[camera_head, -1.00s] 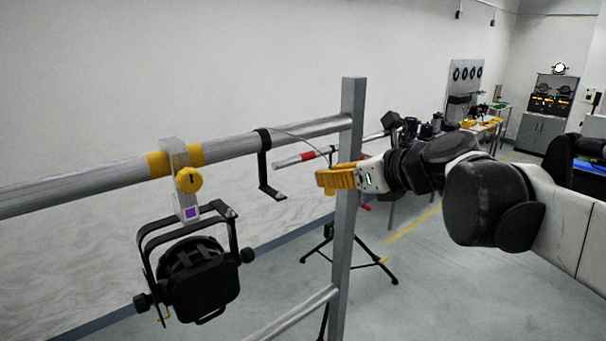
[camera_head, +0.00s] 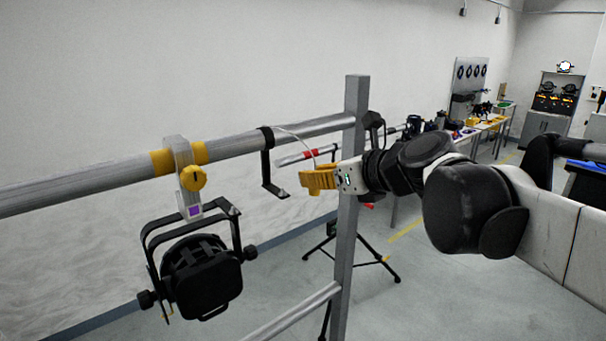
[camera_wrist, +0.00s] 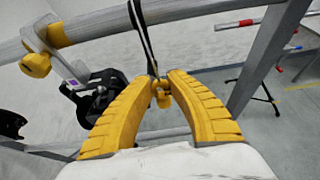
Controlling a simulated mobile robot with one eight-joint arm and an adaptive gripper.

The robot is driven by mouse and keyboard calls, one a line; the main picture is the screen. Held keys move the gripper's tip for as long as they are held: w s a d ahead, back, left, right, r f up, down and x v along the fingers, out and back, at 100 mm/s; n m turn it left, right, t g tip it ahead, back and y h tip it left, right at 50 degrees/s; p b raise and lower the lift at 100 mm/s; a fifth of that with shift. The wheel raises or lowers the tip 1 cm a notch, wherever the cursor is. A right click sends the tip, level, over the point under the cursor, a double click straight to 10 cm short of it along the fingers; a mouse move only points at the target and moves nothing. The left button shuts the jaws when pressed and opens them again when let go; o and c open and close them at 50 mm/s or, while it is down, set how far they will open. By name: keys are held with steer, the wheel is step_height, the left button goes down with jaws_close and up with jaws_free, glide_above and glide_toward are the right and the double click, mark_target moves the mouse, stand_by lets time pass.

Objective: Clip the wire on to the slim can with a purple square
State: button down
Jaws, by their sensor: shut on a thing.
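The black slim can (camera_head: 205,280) hangs from the pipe by a yoke and a clamp with a yellow knob (camera_head: 193,178). A purple square (camera_head: 195,211) marks the clamp's lower end. The can also shows left of my fingers in the wrist view (camera_wrist: 100,98). A thin wire (camera_head: 300,138) arcs from the top of a black bracket on the pipe down to my gripper (camera_head: 305,180). My yellow fingers are shut on the wire's end, right of the can and apart from it. A small yellow piece (camera_wrist: 163,98) shows between the fingertips in the wrist view; its shape is partly hidden.
The black bracket (camera_head: 267,165) hangs from the pipe (camera_head: 95,182) between the can and my gripper. A grey upright post (camera_head: 348,240) stands just beside my gripper. A tripod stand (camera_head: 335,240) is behind it. Open floor lies below.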

steer(key=shift+s+a+f, duration=0.1)
steer(key=shift+s+a, duration=0.1)
steer(key=shift+a, duration=2.55)
steer(key=shift+s+a, duration=0.25)
steer(key=shift+a, duration=2.45)
steer(key=shift+s+a+f, duration=0.1)
steer(key=shift+s+a, duration=0.1)
steer(key=shift+a, duration=2.55)
steer(key=shift+f+b, duration=0.85)
steer(key=shift+f, duration=0.35)
steer(key=c, duration=1.3)
jaws_free()
steer(key=v, duration=1.2)
